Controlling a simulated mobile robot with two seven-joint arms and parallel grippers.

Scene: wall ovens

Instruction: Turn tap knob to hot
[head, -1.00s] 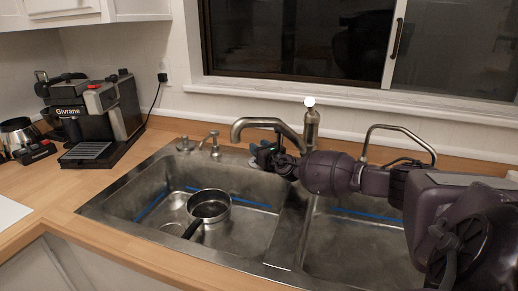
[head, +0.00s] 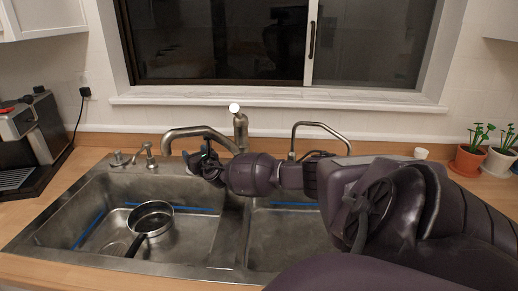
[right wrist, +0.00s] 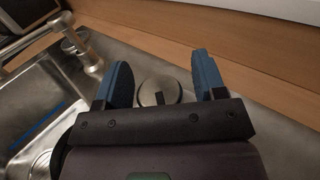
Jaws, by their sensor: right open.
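The metal tap (head: 240,130) stands behind the sink, with its curved spout (head: 195,133) pointing left and a white round shape (head: 234,108) at its top. My right gripper (head: 205,165) is just in front of the tap and below the spout, partly hidden by its own wrist. In the right wrist view, its two blue fingers (right wrist: 163,80) are apart, on either side of a round metal piece (right wrist: 158,90) with a dark slot. I cannot tell whether they touch it, or whether it is the tap knob. My left gripper is not in view.
A pan (head: 150,218) sits in the left sink basin (head: 100,205). A second, thinner tap (head: 320,128) stands to the right. Soap-type fittings (head: 148,155) stand left of the spout. A coffee machine (head: 30,135) is far left, and potted plants (head: 472,155) are far right.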

